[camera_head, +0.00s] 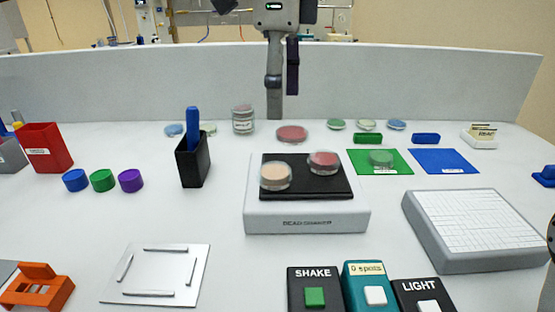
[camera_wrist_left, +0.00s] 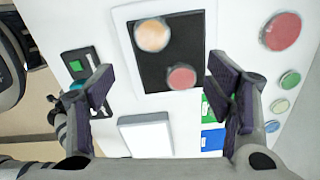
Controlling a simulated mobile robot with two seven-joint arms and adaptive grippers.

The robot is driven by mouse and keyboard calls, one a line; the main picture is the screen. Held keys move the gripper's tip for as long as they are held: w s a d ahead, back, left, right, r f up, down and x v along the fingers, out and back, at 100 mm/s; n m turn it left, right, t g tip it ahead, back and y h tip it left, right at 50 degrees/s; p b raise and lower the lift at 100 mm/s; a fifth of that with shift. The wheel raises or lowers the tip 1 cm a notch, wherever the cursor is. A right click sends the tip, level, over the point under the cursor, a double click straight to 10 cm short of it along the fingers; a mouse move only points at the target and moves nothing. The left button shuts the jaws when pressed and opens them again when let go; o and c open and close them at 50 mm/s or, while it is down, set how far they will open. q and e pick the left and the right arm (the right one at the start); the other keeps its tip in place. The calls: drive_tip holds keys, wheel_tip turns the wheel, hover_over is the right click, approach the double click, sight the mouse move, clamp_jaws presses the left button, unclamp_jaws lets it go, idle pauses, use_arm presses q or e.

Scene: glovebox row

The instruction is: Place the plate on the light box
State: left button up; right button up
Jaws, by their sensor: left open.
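Two round dishes sit on the shaker's black top: a beige-topped plate (camera_head: 275,176) and a pink-red plate (camera_head: 323,163). A larger red plate (camera_head: 292,134) lies on the table behind the shaker, and a green plate (camera_head: 381,158) is on the green mat. Which one is the task's plate, I cannot tell. The light box (camera_head: 476,228), grey with a white gridded top, stands at the right and is bare; it also shows in the left wrist view (camera_wrist_left: 147,136). My left gripper (camera_head: 283,86) points down, open and empty, above the table's back part. My right gripper is not in view.
The shaker (camera_head: 306,217) stands mid-table. Buttons marked SHAKE (camera_head: 315,288) and LIGHT (camera_head: 420,292) are in front. A black holder (camera_head: 193,164) with a blue item rises at left centre. A blue mat (camera_head: 443,162) lies behind the light box. A low wall (camera_head: 150,85) closes the back.

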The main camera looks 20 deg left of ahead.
sight(275, 170)
use_arm(q)
drive_tip(key=f, duration=0.4)
drive_tip(key=s+f, duration=0.1)
drive_tip(key=f, duration=0.6)
drive_tip(key=shift+s+a+f, duration=0.15)
drive_tip(key=shift+a+f, duration=0.05)
drive_tip(key=shift+f, duration=0.15)
drive_tip(key=shift+r, duration=0.1)
drive_tip(key=shift+c, duration=0.6)
drive_tip(key=c, duration=1.2)
drive_tip(key=shift+c, duration=0.2)
